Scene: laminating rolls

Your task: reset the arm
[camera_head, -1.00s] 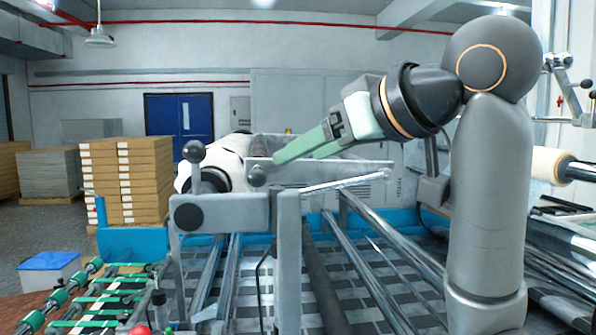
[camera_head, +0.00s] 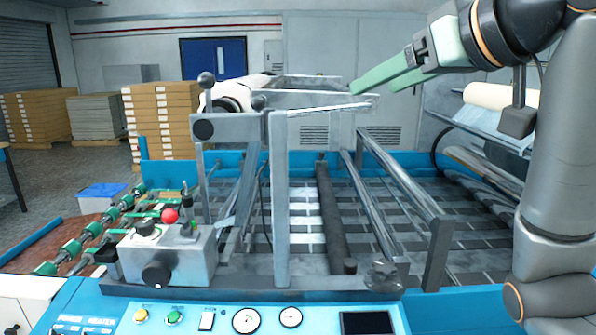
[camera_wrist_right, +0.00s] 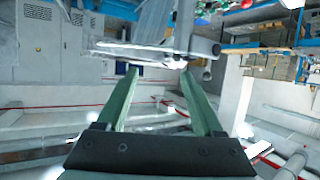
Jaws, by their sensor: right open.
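My right arm comes in from the upper right of the head view. Its right gripper (camera_head: 362,84) has long pale green fingers pointing left, in front of the grey cabinets in the picture and above the machine frame. In the right wrist view the two green fingers of the right gripper (camera_wrist_right: 158,70) are spread apart, with nothing between them. My left gripper is in neither view.
A laminating machine with metal rails (camera_head: 372,205) fills the middle. A white roll (camera_head: 238,90) sits at its left, and a cream roll (camera_head: 500,97) at the right. A control panel (camera_head: 215,320) is in front. Stacked boxes (camera_head: 160,115) stand at the back left.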

